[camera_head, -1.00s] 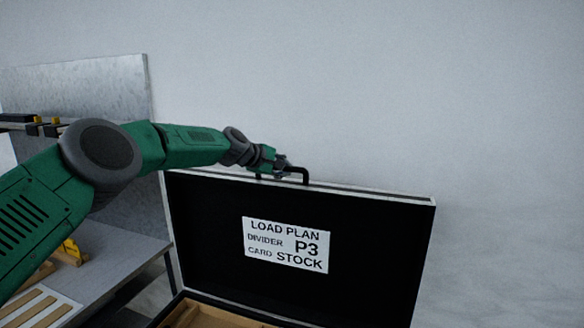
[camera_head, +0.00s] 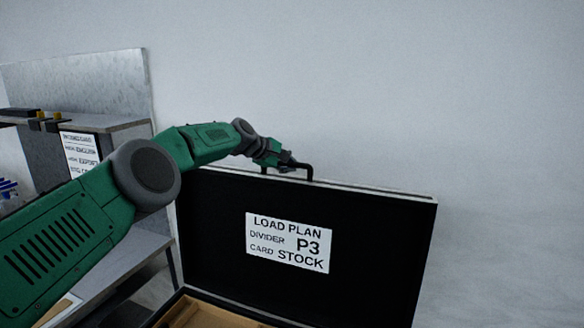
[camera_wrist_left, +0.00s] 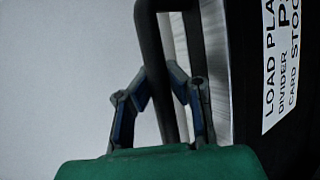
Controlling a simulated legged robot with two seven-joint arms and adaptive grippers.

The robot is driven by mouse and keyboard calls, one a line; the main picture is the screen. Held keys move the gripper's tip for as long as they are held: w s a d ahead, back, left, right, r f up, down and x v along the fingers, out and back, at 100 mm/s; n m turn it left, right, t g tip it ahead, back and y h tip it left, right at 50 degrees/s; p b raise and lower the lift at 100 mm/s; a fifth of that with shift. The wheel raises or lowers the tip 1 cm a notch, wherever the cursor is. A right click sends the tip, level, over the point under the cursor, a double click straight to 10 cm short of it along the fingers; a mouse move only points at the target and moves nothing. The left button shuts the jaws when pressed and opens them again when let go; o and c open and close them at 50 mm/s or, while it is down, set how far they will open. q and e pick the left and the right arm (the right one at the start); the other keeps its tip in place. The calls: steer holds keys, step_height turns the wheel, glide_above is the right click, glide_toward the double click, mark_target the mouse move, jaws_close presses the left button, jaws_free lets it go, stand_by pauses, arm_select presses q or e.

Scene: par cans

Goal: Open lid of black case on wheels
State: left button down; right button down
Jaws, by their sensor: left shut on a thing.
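The black case's lid (camera_head: 215,225) stands raised, its inner face toward me with a white "LOAD PLAN" label (camera_head: 288,242). The lid's silver edge runs along its top. A black handle (camera_head: 308,171) sits on that edge. My left gripper (camera_head: 287,163) is shut on the handle; in the left wrist view its fingers (camera_wrist_left: 160,85) lie on either side of the handle bar (camera_wrist_left: 155,60). The case's wooden interior (camera_head: 205,315) shows below at the bottom edge of the head view. The wheels are out of view. My right gripper is not in view.
A grey metal shelf unit (camera_head: 110,123) with a lower surface (camera_head: 120,255) stands at the left, behind my left arm. A printed sign (camera_head: 82,160) hangs on it. A plain pale wall is behind the lid, and the room at the right is clear.

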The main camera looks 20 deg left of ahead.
arm_select(q)
steer(key=shift+w+a+r+t, duration=0.1)
steer(key=shift+a+r+t, duration=0.15)
steer(key=shift+r, duration=0.35)
steer(key=c, duration=1.5)
jaws_free()
steer(key=shift+s+f, duration=0.1)
steer(key=shift+s, duration=0.25)
steer(key=shift+f, duration=0.15)
steer(key=shift+s+a+r, duration=0.3)
steer(key=shift+s+r, duration=0.15)
steer(key=v, duration=1)
steer(key=shift+s+a+r, duration=0.2)
steer(key=shift+r, duration=0.05)
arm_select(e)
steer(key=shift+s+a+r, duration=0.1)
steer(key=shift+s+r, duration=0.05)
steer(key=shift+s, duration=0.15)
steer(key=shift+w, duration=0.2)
arm_select(q)
steer(key=shift+d+f, duration=0.1)
